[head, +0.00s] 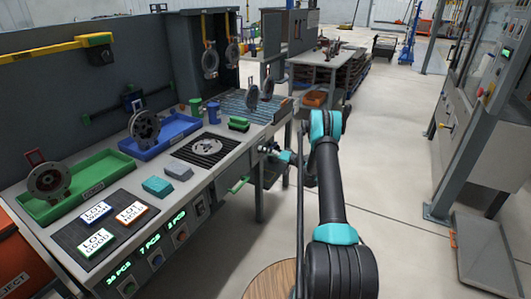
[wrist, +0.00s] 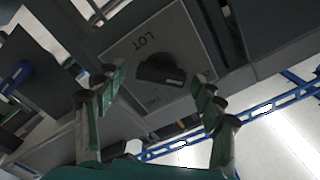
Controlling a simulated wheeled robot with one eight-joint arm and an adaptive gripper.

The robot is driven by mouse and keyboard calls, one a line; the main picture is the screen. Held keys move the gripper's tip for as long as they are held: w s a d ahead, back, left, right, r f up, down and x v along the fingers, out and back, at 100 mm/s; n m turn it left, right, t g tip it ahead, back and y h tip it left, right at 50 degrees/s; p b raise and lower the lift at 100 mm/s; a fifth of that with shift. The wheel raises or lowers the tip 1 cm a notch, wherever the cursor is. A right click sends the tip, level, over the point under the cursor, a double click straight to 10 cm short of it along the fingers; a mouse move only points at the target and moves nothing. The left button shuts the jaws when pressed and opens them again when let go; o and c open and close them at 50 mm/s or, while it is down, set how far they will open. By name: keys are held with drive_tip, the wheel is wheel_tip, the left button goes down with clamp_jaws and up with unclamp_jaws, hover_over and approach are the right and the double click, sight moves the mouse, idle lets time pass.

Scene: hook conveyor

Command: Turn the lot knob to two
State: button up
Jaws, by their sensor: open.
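The lot knob (wrist: 160,70) is a dark round knob with a raised grip bar on a grey plate marked LOT in the wrist view. The lettering looks turned over. A small pale mark shows at the bar's right end; the position numbers are too small to read. My gripper (wrist: 158,86) is open, with one green-padded finger to each side of the knob in the picture. Whether the fingers touch it, I cannot tell. In the head view my gripper (head: 275,152) is at the bench's right front edge, and the knob cannot be made out there.
The bench carries a green tray (head: 85,192), a blue tray (head: 165,138), a dark grate (head: 206,150) and several lot cards. Lit piece counters (head: 150,250) line its front face. Open floor lies to the right.

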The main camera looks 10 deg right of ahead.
drive_tip(key=c, duration=1.2)
drive_tip(key=shift+o, duration=0.2)
drive_tip(key=shift+m, duration=0.3)
drive_tip(key=shift+d+f+m, duration=0.1)
drive_tip(key=shift+f+m, duration=0.05)
drive_tip(key=shift+m, duration=4.15)
drive_tip(key=shift+f+m, duration=0.1)
drive_tip(key=shift+m, duration=4.2)
